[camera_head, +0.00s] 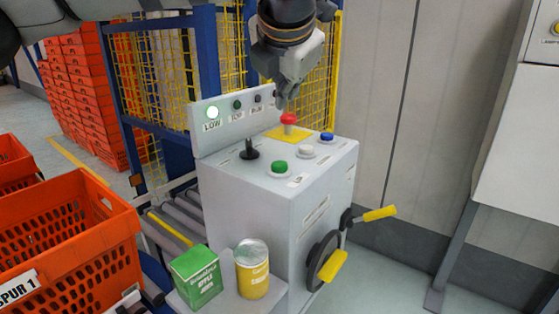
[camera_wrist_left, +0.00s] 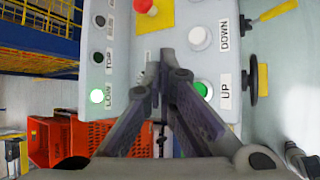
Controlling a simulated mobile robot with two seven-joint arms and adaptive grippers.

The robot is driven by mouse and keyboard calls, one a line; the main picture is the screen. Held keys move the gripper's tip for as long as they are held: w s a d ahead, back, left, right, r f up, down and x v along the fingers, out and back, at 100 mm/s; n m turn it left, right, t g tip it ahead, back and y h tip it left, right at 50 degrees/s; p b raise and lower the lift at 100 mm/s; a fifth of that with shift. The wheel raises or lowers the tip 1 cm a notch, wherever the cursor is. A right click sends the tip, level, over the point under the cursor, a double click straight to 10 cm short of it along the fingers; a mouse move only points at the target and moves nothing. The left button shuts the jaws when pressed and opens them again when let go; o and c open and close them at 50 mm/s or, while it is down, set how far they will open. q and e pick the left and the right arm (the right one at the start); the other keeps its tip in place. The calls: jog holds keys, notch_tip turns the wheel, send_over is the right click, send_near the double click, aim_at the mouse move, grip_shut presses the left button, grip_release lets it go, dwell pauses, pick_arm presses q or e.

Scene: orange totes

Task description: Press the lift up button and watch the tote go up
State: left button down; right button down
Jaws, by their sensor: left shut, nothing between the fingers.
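The green UP button (camera_head: 279,169) sits at the front of the grey control box (camera_head: 225,200). In the left wrist view the green button (camera_wrist_left: 203,89) lies beside its UP label, just right of my fingers. My left gripper (camera_head: 281,103) is shut and empty. It hangs above the box, near the red mushroom button (camera_head: 289,119) in the picture, apart from the green button. The LOW lamp (camera_head: 212,112) is lit; the TOP lamp (camera_head: 237,104) is dark. An orange tote (camera_head: 70,235) stands at the left; I cannot tell whether it is on the lift. My right gripper is out of view.
A white DOWN button (camera_head: 306,151), a blue button (camera_head: 327,136) and a black joystick (camera_head: 249,150) share the panel. A green box (camera_head: 196,277) and yellow can (camera_head: 252,270) stand on a shelf in front. Yellow mesh (camera_head: 160,85) stands behind. A crank wheel (camera_head: 325,260) juts right.

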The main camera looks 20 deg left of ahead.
aim_at(284, 165)
pick_arm(q)
jog(key=shift+f, duration=0.1)
jog(key=shift+f, duration=4.3)
jog(key=shift+f, duration=0.15)
jog(key=shift+f, duration=0.3)
